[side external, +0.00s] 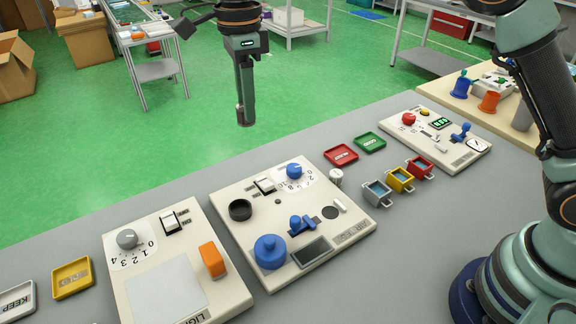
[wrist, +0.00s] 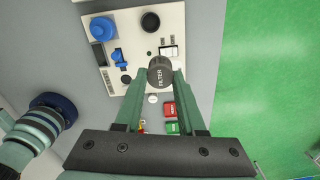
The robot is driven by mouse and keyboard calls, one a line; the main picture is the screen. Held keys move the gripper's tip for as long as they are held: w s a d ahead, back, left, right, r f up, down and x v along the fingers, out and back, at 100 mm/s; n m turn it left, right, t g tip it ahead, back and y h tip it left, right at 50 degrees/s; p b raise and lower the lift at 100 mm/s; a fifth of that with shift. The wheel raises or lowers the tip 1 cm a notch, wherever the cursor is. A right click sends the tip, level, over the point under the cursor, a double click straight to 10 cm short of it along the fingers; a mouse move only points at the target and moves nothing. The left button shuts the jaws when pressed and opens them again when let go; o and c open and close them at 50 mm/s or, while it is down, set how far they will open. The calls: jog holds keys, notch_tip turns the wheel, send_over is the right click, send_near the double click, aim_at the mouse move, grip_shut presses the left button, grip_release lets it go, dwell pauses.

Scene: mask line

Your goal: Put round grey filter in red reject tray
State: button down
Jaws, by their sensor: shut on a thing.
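My gripper (side external: 245,117) is raised high above the bench, to the upper left of the middle panel in the side view. In the wrist view my gripper (wrist: 160,82) has its two green fingers shut on the round grey filter (wrist: 160,68), whose face reads FILTER. In the side view the filter is mostly hidden by the fingers. The red reject tray (side external: 341,154) lies flat on the bench, apart from the filter. It also shows in the wrist view (wrist: 170,108), between the fingers. Its floor bears a small label and looks empty.
A green tray (side external: 370,142) lies beside the red one. A small white cylinder (side external: 336,178) stands in front of the red tray. Grey, yellow and red handled bins (side external: 400,180) stand to the right. The middle panel (side external: 230,252) carries a blue knob, lever and dark round socket.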

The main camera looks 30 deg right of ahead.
jog(key=w+d, duration=0.3)
jog(key=d, duration=1)
send_over(342, 156)
jog(key=f, duration=0.2)
notch_tip(342, 156, down, 15)
jog(key=shift+r, duration=0.1)
jog(key=shift+f, duration=2.4)
jog(key=shift+f, duration=0.1)
jog(key=c, duration=0.5)
grip_release()
